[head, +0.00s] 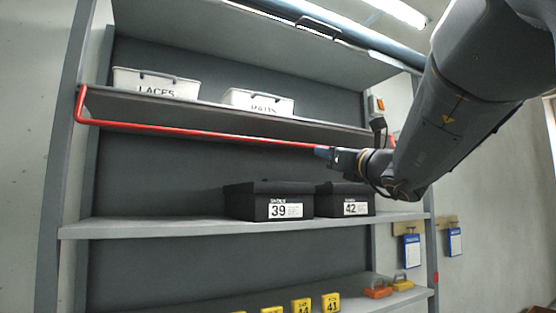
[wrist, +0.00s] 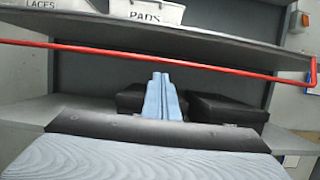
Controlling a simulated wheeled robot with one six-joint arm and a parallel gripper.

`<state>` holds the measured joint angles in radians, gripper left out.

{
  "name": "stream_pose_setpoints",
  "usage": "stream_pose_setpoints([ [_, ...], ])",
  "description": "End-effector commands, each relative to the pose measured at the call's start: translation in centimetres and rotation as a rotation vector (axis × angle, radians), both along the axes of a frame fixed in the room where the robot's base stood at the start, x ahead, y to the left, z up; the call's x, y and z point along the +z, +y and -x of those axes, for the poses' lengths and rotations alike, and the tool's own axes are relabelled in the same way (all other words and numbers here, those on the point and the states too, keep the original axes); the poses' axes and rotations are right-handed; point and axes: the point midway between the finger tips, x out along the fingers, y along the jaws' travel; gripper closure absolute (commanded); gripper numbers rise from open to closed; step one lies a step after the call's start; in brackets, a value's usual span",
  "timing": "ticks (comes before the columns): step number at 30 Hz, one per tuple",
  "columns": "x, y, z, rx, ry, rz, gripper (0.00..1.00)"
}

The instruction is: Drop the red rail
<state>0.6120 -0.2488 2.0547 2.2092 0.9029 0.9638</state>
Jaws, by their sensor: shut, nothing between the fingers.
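The red rail (head: 215,134) runs along the front of the upper shelf, with its bent left end meeting the shelf edge. In the wrist view the red rail (wrist: 190,62) crosses the whole upper part of the picture and bends up at the right. My gripper (head: 322,152) is at the right part of the rail in the head view, hiding a bit of it. In the wrist view my gripper (wrist: 161,82) has its blue fingers shut together, empty, with the tips just below the rail. I cannot tell whether they touch it.
The upper shelf (head: 190,108) holds a LACES bin (head: 155,84) and a PADS bin (head: 258,101). The middle shelf (head: 150,229) holds black boxes marked 39 (head: 278,202) and 42 (head: 345,200). Yellow number blocks (head: 301,305) stand below. The middle shelf's left part is clear.

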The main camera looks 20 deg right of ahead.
Motion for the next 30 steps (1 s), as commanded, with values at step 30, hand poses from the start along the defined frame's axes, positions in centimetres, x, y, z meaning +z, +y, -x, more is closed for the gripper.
stream_pose_setpoints([
  [30, -38.0, 16.9, 2.4, 0.567, 0.585, 1.165, 1.00],
])
